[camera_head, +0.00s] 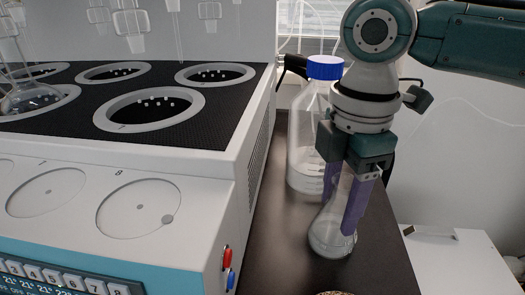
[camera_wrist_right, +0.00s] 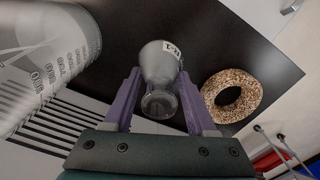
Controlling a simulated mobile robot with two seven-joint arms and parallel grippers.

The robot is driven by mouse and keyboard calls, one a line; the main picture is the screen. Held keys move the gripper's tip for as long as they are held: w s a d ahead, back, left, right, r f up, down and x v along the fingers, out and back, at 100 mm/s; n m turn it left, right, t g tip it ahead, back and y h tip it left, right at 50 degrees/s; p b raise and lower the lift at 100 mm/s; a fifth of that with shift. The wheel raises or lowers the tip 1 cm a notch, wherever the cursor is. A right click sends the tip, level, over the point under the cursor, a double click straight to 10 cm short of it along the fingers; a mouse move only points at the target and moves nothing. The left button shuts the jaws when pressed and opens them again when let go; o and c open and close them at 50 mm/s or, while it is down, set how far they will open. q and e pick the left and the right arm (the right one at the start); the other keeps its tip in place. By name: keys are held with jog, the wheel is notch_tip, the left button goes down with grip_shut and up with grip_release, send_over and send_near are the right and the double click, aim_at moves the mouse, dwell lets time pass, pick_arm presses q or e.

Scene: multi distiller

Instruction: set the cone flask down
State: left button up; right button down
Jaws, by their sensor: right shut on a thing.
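The clear glass cone flask (camera_head: 333,238) is upright in my right gripper (camera_head: 341,208), over the dark bench top (camera_head: 285,262). The gripper's purple fingers stand on either side of the flask's neck and upper body. In the right wrist view the flask (camera_wrist_right: 160,65), with a small printed label, sits between the two fingers (camera_wrist_right: 160,100). Its base is at or just above the bench; I cannot tell whether it touches. My left gripper is not in view.
A clear bottle with a blue cap (camera_head: 326,68) stands just behind the flask. The white distiller (camera_head: 215,165) borders the bench on the left. A cork ring (camera_wrist_right: 232,118) lies near the flask. A white surface (camera_head: 460,265) is at the lower right.

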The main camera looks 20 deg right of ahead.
jog(key=shift+c, duration=1)
grip_release()
